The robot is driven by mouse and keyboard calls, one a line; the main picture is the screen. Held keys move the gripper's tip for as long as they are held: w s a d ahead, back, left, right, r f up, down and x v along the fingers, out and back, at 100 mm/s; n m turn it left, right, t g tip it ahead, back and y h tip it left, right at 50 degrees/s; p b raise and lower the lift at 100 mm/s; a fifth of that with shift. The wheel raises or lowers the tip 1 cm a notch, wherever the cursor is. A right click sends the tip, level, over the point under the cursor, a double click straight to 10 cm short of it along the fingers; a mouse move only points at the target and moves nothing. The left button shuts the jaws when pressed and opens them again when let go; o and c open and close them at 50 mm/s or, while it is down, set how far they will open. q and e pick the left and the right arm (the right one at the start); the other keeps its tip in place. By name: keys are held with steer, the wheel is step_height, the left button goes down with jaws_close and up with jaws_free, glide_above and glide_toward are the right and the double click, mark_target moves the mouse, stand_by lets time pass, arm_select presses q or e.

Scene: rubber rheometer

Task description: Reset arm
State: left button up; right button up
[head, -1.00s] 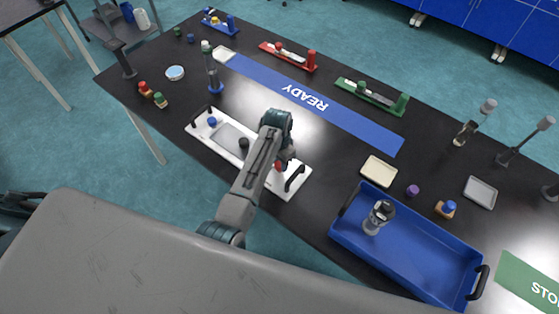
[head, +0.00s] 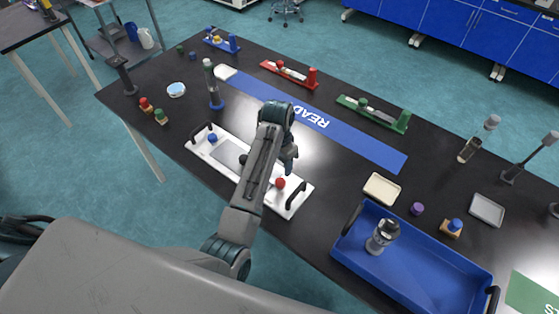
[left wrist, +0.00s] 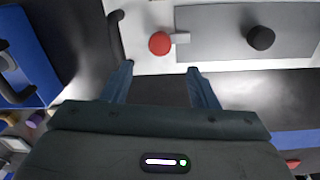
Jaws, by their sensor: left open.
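My left arm reaches over the table in the head view. Its gripper (head: 290,160) is above the white tray (head: 221,130), near the tray's far long edge. In the left wrist view the two fingers (left wrist: 160,72) are apart with nothing between them. The red knob (left wrist: 160,43) is on the white tray just beyond the fingertips, apart from them. The red knob also shows in the head view (head: 280,183). The black knob (left wrist: 261,38) is on the grey plate (left wrist: 215,35) in the tray. A blue knob (head: 213,138) is at the tray's left end. My right gripper is not in view.
A blue tray (head: 440,284) holding a clear bottle (head: 382,236) stands at the right. A blue READY strip (head: 365,146) runs behind the white tray. Red (head: 290,76) and green (head: 375,115) racks stand farther back. A blue-based stand (head: 213,85) is at the left.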

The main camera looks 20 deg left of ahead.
arm_select(q)
steer(key=shift+r, duration=1.2)
steer(key=s+a+f+n+t, duration=0.1)
steer(key=s+a+f, duration=0.15)
steer(key=s, duration=0.45)
steer(key=s+a+f+n+t+y, duration=0.15)
steer(key=s+a, duration=0.25)
steer(key=s, duration=0.4)
steer(key=s+a+f+n, duration=0.1)
steer(key=s+a+n, duration=0.15)
steer(key=s, duration=0.45)
steer(key=s+a+r+t, duration=0.1)
steer(key=s+r+t, duration=0.1)
steer(key=s+r, duration=0.5)
steer(key=s+a+f+g+b, duration=0.1)
steer(key=a+f+b, duration=0.15)
steer(key=f, duration=1.75)
steer(key=s+a+f+g+b, duration=0.1)
steer(key=f+b, duration=0.3)
steer(key=f, duration=1.6)
steer(key=s+f+b, duration=0.2)
steer(key=s+f, duration=0.7)
steer(key=f, duration=0.2)
steer(key=s+f+g+b, duration=0.1)
steer(key=s+f+b, duration=0.2)
steer(key=s+f, duration=0.6)
step_height(320, 180, down, 3)
steer(key=shift+s+a+f+n, duration=0.1)
steer(key=shift+s+a+n, duration=0.2)
steer(key=shift+a, duration=0.1)
